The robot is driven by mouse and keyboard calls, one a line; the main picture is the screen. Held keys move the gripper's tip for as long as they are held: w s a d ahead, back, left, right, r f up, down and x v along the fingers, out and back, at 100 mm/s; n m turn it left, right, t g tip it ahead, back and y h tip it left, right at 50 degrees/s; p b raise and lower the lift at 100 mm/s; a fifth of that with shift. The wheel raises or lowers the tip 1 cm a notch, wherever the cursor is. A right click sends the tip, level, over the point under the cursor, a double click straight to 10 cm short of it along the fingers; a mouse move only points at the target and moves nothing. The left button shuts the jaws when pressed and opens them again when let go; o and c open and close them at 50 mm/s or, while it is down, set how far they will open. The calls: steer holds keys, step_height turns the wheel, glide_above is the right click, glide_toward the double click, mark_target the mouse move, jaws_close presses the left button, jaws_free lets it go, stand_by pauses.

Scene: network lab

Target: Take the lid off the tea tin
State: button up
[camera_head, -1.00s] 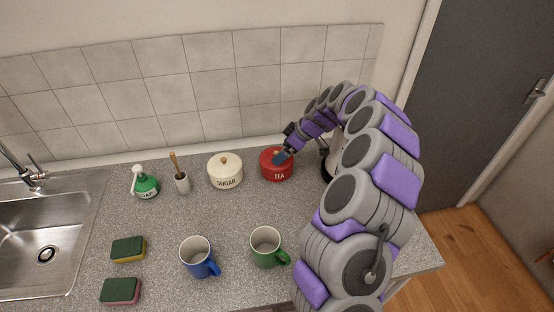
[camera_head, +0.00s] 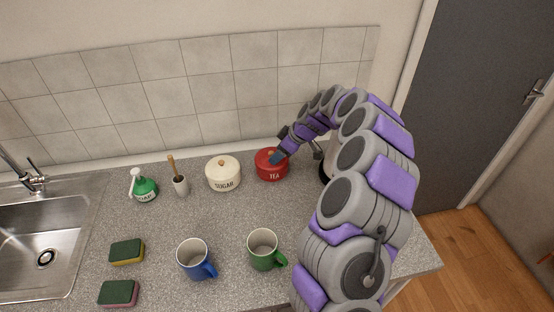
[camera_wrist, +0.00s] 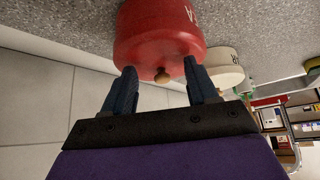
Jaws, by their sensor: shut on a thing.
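The red tea tin (camera_head: 271,174) stands upright on the counter, right of the sugar tin. Its red lid (camera_head: 262,157) sits on top with no clear gap showing. My gripper (camera_head: 276,158) reaches down to the lid from the upper right. The fingers are shut on the lid, one on each side of the knob. The exact contact points are hidden behind the fingertips.
The cream sugar tin (camera_head: 223,176) stands close left of the tea tin. A blue mug (camera_head: 193,262) and green mug (camera_head: 263,251) stand in front. The counter between (camera_head: 225,218) is clear.

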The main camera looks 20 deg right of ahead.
steer(key=shift+s+a+f, duration=0.15)
steer(key=shift+a+f, duration=0.15)
steer(key=shift+a, duration=0.45)
steer(key=shift+c, duration=1)
steer(key=shift+d, duration=0.15)
steer(key=shift+c, duration=0.2)
steer(key=shift+r, duration=0.2)
jaws_close()
step_height(320, 180, up, 3)
steer(key=shift+r+p, duration=0.15)
steer(key=shift+p, duration=0.5)
steer(key=s+a+p, duration=0.1)
steer(key=s+a, duration=0.2)
steer(key=s, duration=0.4)
steer(key=s+a+r+p, duration=0.1)
steer(key=s+a, duration=0.2)
steer(key=s, duration=0.4)
steer(key=shift+a+r, duration=0.25)
steer(key=shift+a, duration=0.15)
